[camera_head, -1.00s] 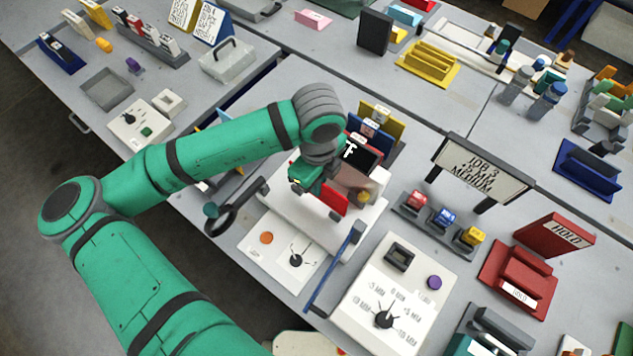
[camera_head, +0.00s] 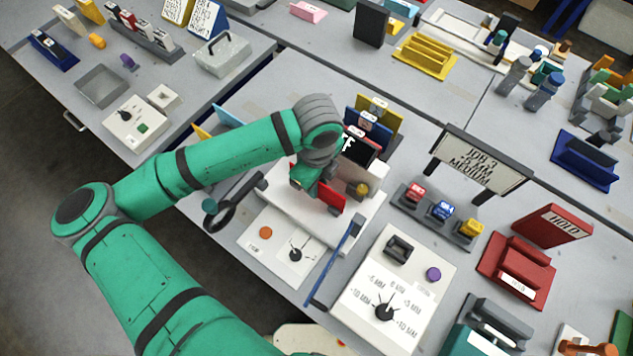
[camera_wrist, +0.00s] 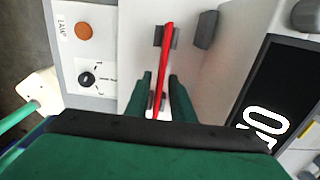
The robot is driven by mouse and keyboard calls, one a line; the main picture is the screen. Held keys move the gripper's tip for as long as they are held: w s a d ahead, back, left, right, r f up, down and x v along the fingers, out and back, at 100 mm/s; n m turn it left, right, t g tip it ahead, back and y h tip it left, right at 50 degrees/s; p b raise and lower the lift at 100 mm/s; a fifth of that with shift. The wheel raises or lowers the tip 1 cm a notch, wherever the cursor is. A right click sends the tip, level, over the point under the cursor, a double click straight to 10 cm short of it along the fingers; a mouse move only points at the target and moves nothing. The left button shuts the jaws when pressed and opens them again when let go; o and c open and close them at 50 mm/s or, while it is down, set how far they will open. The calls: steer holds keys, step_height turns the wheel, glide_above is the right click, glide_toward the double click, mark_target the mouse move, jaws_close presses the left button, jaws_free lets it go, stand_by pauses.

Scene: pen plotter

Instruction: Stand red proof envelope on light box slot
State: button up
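The red proof envelope (camera_head: 331,198) stands upright on the white light box (camera_head: 285,206) in the head view. In the wrist view the envelope (camera_wrist: 166,60) shows edge-on as a thin red strip, between small grey slot holders (camera_wrist: 174,39) on the white top. My gripper (camera_wrist: 161,82) has one finger on each side of the envelope, with a visible gap on both sides, so it looks open around it. In the head view my gripper (camera_head: 308,186) is beside the envelope; its fingers are partly hidden by my wrist.
A dark screen (camera_wrist: 276,92) stands right of the slot in the wrist view. Blue and yellow upright folders (camera_head: 372,122) stand behind. A lamp panel (camera_head: 283,248) and a blue bar (camera_head: 335,262) lie in front. A black ring-shaped handle (camera_head: 236,203) is at the left.

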step_height(320, 180, up, 12)
steer(key=shift+r, duration=0.15)
stand_by(0.6)
steer(key=shift+w, duration=0.1)
